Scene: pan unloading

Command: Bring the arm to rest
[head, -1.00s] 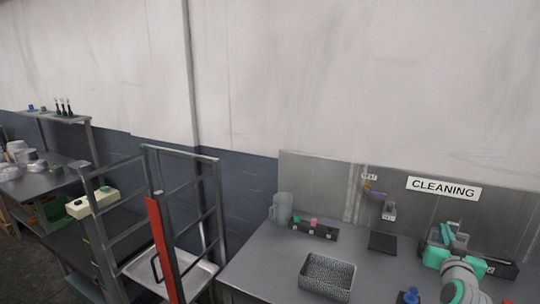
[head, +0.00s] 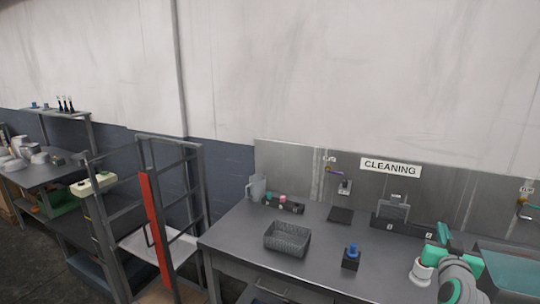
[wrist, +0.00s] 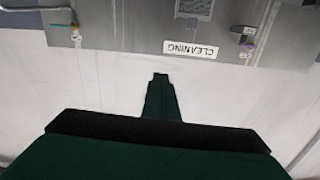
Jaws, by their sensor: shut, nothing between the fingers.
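My gripper shows in the wrist view, with its dark green fingers (wrist: 160,82) together and empty. They point toward the pale wall, and the wrist picture is upside down. In the head view my arm, grey with teal parts, is at the lower right, over the front right part of the grey cleaning table (head: 225,238). The fingertips cannot be made out there. No object is held.
The table bears a dark basket (head: 287,240), a black box with a blue top (head: 351,258), a jug (head: 256,188) and a dark pad (head: 340,215). A sink (head: 512,268) is at right. A rack with a red post (head: 155,230) stands left.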

